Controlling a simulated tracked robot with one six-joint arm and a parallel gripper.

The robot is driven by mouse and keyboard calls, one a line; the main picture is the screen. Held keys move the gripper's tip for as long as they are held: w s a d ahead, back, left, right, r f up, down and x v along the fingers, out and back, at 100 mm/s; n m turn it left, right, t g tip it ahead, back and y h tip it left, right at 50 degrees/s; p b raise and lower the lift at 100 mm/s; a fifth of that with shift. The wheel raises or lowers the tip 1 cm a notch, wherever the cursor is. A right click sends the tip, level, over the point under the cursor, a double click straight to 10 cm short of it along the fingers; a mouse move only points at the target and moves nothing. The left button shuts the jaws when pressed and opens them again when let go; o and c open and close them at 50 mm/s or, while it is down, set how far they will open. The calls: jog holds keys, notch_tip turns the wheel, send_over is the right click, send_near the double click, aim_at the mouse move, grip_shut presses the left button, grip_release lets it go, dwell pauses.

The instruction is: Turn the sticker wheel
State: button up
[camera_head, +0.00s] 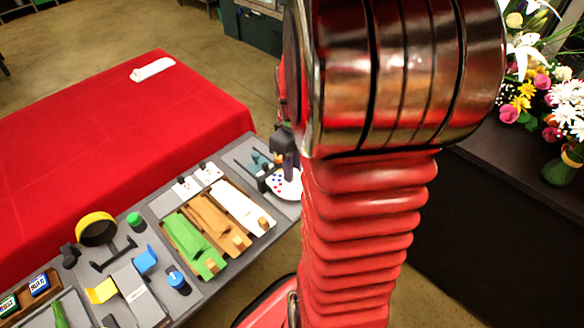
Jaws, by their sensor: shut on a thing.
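The sticker wheel (283,187) is a white disc with red and blue dots at the right end of the grey station board. My red arm hides its right part. My gripper (290,168) is dark and points down at the wheel's upper side, partly behind my arm. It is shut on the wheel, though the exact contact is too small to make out.
The grey board (152,212) carries a tray with green, brown and white wraps (208,225), a yellow-and-black ring (96,229) and small tools. A red-covered table (110,120) lies behind. Flowers in a vase (562,165) stand on a dark counter at right.

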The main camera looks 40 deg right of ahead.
jog(key=m, duration=0.6)
jog(key=shift+m, duration=0.3)
jog(key=m, duration=0.6)
jog(key=shift+s+m, duration=0.1)
jog(key=shift+m, duration=0.2)
jog(key=m, duration=1.2)
jog(key=o, duration=1.1)
jog(key=shift+c, duration=0.2)
jog(key=shift+r, duration=0.1)
